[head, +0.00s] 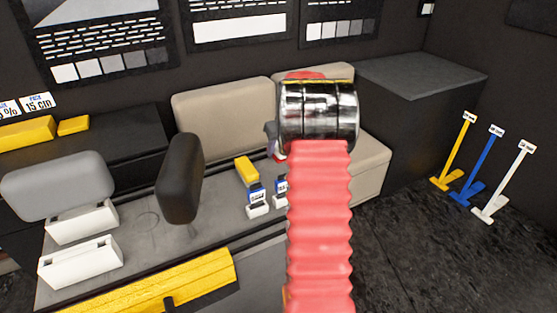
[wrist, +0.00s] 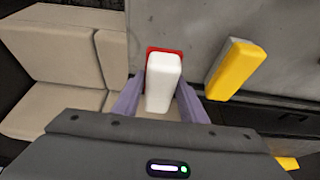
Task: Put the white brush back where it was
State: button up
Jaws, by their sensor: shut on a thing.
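The white brush (wrist: 163,84) is upright in the wrist view, between the two purple fingers of my gripper (wrist: 162,88), which is shut on it. A red patch (wrist: 152,50) shows just behind its far end; I cannot tell whether it is part of the brush or a thing behind it. In the head view my arm hides most of my gripper and the brush. The spot where the brush was is not clearly marked in either view.
A yellow block (head: 246,169) stands near small holders with blue labels (head: 257,193); it also shows in the wrist view (wrist: 236,70). White bins (head: 80,262), a black headrest (head: 180,180) and beige seats (head: 220,115) are around. Coloured stands (head: 457,150) are at right.

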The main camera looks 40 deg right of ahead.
notch_tip(320, 180, down, 5)
jog(key=shift+f, duration=0.1)
dwell(0.4)
jog(key=o, duration=1.2)
jog(key=shift+c, duration=0.2)
jog(key=v, duration=1.2)
